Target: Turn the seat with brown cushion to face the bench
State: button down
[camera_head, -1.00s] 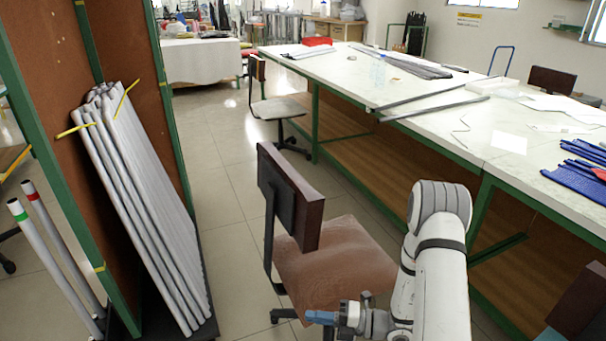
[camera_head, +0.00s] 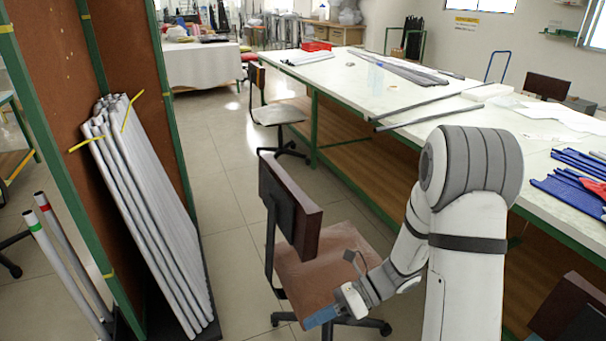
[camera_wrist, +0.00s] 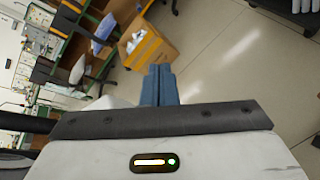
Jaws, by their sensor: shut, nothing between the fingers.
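The seat with brown cushion (camera_head: 318,262) stands on the floor between the rod rack and the bench. Its dark backrest (camera_head: 289,208) is on the left and its cushion reaches to the right, toward the bench (camera_head: 345,171). My gripper (camera_head: 312,322) is low at the near edge of the cushion, with its blue fingers pointing left. The fingers are shut and empty. I cannot tell whether they touch the seat. In the wrist view the shut blue fingers (camera_wrist: 160,85) point over the floor, and the seat is not clearly visible there.
A rack (camera_head: 195,150) holding grey rods (camera_head: 150,215) stands at the left. Another chair (camera_head: 275,112) is farther back by the bench. A dark chair (camera_head: 570,310) is at the lower right. The wrist view shows a cardboard box (camera_wrist: 150,45). Open tiled floor (camera_head: 225,190) lies behind the seat.

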jog(key=s+d+r+n+t+h+p, duration=0.2)
jog(key=d+r+n+h+p, duration=0.1)
jog(key=r+n, duration=0.4)
jog(key=s+d+r+n+t+h+p, duration=0.2)
jog(key=d+r+n+h, duration=0.3)
jog(key=r+n, duration=0.3)
jog(key=s+d+r+n+t+h+p, duration=0.2)
jog(key=s+d+r+n+h+p, duration=0.2)
jog(key=r+n, duration=0.3)
notch_tip(320, 180, up, 3)
jog(key=shift+s+r+n+t+h+p, duration=0.15)
jog(key=shift+n+t+h+p, duration=0.25)
jog(key=shift+h+p, duration=0.2)
